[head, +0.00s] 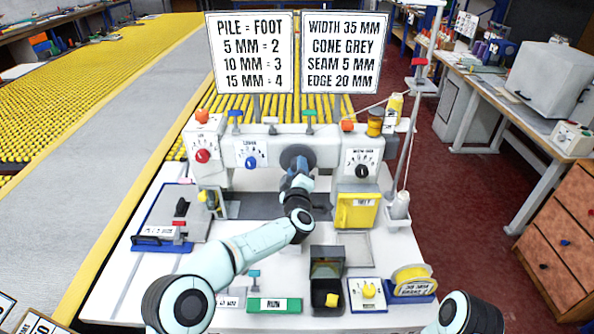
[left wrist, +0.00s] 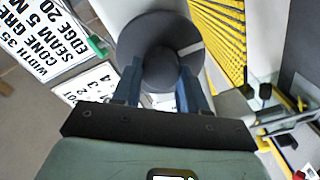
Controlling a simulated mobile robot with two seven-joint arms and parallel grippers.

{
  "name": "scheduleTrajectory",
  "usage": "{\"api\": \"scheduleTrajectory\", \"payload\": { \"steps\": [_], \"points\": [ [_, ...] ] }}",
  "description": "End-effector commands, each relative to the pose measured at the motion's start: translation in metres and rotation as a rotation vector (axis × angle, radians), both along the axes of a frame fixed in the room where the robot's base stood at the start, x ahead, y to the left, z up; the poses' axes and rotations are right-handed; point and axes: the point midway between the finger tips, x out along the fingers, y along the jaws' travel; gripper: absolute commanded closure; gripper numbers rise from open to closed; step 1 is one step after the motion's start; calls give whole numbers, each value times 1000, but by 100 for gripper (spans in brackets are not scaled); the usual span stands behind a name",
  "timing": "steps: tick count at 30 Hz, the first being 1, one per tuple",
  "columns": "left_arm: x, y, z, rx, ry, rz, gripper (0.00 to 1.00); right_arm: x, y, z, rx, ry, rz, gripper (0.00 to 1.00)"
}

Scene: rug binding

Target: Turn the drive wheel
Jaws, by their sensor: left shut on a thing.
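The drive wheel (head: 298,153) is a dark grey disc on the front of the pale machine, in the upper middle of the head view. In the left wrist view the wheel (left wrist: 150,27) fills the top middle, with a round dark hub and a pale mark on the right of its face. My left gripper (head: 297,168) reaches up to the wheel from the front. In the left wrist view its two blue fingers (left wrist: 160,80) stand on either side of the hub and are shut on it. The gripper hides the lower part of the wheel. My right gripper is out of view.
A red knob (head: 202,156), a blue knob (head: 251,162) and a black knob (head: 362,171) flank the wheel. A yellow box (head: 356,211) sits below right. A thread stand (head: 412,130) rises at the right. Two sign boards (head: 250,52) stand behind the machine.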

Motion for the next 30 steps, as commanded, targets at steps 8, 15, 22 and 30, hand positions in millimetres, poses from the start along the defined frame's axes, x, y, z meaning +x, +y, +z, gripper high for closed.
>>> {"api": "scheduleTrajectory", "payload": {
  "steps": [8,15,22,30],
  "points": [
    [-1,1,-3,-151,-2,1,88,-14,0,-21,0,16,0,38],
    [-1,1,-4,-370,-3,1,88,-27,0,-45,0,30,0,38],
    [0,1,-3,-589,-4,0,88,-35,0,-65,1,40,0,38],
    [0,1,-3,-846,-4,0,88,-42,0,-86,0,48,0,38]
  ]
}}
